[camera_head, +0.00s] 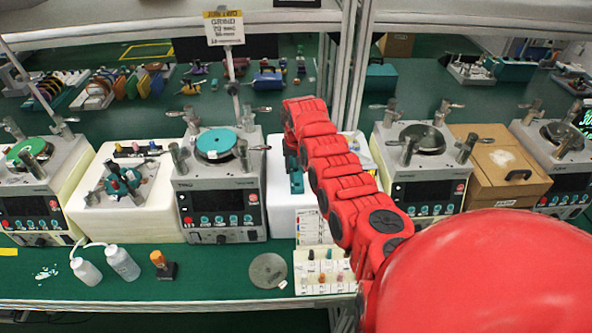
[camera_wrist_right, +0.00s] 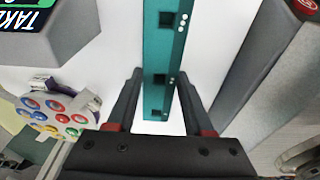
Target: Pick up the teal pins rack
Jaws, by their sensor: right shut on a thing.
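The teal pins rack (camera_wrist_right: 165,45) is a long teal bar with square dark holes and small white dots. In the right wrist view it runs from the top edge down between my fingers. In the head view a small teal part (camera_head: 297,183) shows below my gripper, over a white block; my red arm hides much of the rest. My right gripper (camera_head: 291,158) is at the rack, and in the wrist view its fingers (camera_wrist_right: 158,76) are on both sides of it, shut on it. My left gripper is in neither view.
Grey lapping machines (camera_head: 220,195) stand on both sides of the white block (camera_head: 280,205). A cardboard box (camera_head: 500,165) stands to the right. Two white bottles (camera_head: 122,263), an orange-topped stamp (camera_head: 160,264) and a grey disc (camera_head: 268,270) are on the green bench (camera_head: 215,278) in front.

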